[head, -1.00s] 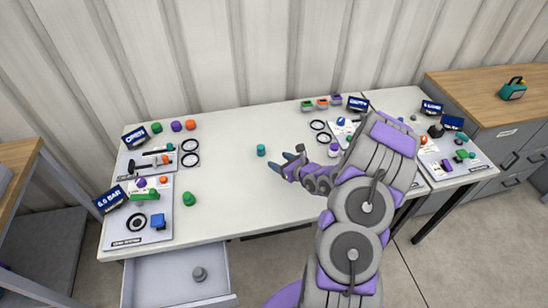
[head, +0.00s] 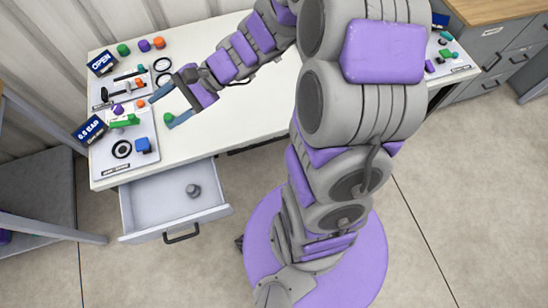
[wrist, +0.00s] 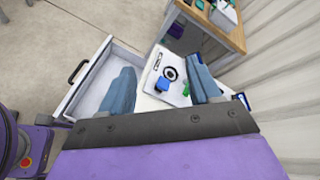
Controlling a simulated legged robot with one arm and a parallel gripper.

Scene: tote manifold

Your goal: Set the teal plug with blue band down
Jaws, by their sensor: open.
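I cannot make out the teal plug with blue band in the current views; the table spot where a small teal plug stood earlier is now behind my arm. My gripper (head: 161,111) is open above the left part of the white table (head: 230,120), fingers pointing left. In the wrist view my gripper (wrist: 158,66) shows two blue-grey fingers spread apart with nothing held between them. A green knob (head: 168,117) shows right at the lower fingertip in the head view; I cannot tell whether they touch.
The lower left board holds a black ring (head: 122,149), a blue block (head: 142,145) and a green handle (head: 125,122). An open drawer (head: 150,215) with a grey knob (head: 193,190) juts out below. Green, purple and orange knobs (head: 144,45) stand at the back left.

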